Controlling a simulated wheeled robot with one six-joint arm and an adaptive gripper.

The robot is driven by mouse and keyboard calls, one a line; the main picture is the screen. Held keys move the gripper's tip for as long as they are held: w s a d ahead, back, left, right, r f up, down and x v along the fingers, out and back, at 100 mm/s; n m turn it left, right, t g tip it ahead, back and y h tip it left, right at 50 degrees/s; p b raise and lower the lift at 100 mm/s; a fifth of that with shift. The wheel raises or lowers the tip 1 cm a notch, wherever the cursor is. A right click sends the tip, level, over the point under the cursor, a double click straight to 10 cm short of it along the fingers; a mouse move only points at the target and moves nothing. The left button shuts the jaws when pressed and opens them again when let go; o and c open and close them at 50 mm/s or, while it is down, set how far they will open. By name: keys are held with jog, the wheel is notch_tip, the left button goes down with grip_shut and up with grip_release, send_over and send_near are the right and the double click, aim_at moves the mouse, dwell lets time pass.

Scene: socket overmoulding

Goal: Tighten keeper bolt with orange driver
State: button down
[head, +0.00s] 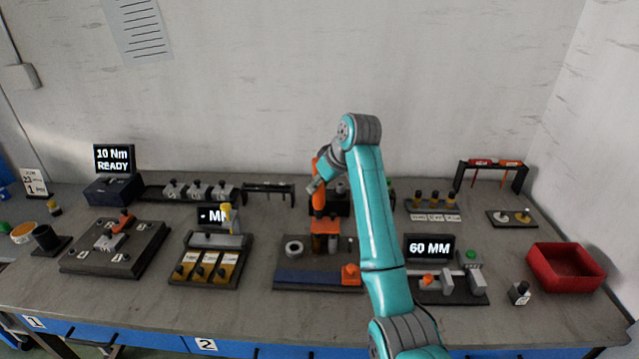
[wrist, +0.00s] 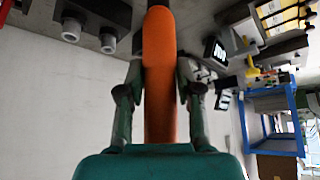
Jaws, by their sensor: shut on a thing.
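The orange driver (wrist: 160,50) stands lengthwise between the two fingers of my gripper (wrist: 158,88) in the wrist view; the fingers are shut on it. In the head view an orange upright shape, likely the driver (head: 319,201), shows just below my gripper (head: 316,187), over the middle station (head: 320,278). The keeper bolt is not distinguishable; my arm and the driver hide part of this station.
A plate fixture (head: 140,250) and a yellow-slot rack (head: 209,267) stand left. The 60 MM gauge (head: 429,249) and red bin (head: 566,268) stand right. The table's front strip is clear.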

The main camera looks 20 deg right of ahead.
jog(key=shift+f, duration=0.9)
dwell(1.8)
jog(key=shift+r, duration=0.1)
jog(key=shift+r, duration=2.6)
jog(key=shift+s, duration=0.1)
